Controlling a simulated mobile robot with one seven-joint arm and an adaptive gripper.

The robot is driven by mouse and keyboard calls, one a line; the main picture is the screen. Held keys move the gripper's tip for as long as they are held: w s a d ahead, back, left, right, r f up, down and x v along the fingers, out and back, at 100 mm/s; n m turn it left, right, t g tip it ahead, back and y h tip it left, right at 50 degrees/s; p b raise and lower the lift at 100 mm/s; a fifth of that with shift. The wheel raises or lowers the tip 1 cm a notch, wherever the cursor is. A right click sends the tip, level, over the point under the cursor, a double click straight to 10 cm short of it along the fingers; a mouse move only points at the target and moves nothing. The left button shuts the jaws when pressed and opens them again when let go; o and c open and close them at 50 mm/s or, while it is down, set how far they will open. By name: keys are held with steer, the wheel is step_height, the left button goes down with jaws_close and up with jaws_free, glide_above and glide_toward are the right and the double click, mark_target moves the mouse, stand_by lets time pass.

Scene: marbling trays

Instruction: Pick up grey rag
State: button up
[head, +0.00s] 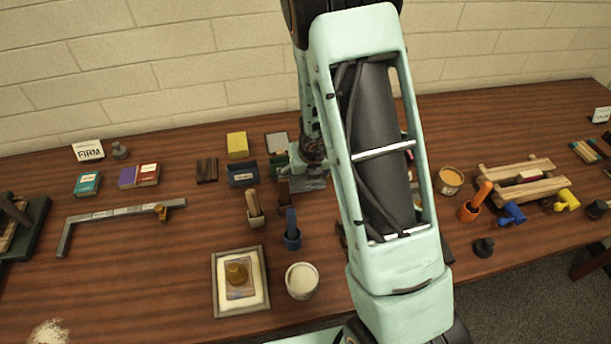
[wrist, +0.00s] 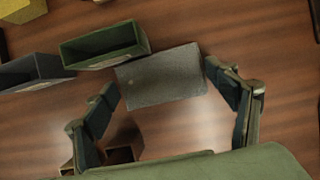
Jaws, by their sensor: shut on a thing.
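The grey rag (wrist: 160,77) shows in the wrist view as a flat, speckled grey rectangle. It lies between the two fingertips of my gripper (wrist: 162,80), which meet its left and right edges. The fingers are wide apart but closed on the rag. In the head view my gripper (head: 308,172) is low over the table, left of my arm, with a grey patch of the rag (head: 315,184) under it. I cannot tell whether the rag is clear of the table.
A green open box (wrist: 105,46) stands close beside the rag, with a dark blue box (wrist: 32,72) further left. A small brown box (wrist: 122,154) is near the left finger. A blue-handled tool in a cup (head: 292,238) and a white tub (head: 302,281) stand nearer the front.

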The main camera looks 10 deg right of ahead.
mark_target(305, 178)
step_height(305, 178, up, 5)
steer(key=p, duration=0.3)
steer(key=shift+f+p, duration=0.2)
steer(key=shift+p, duration=0.2)
steer(key=shift+r, duration=2.3)
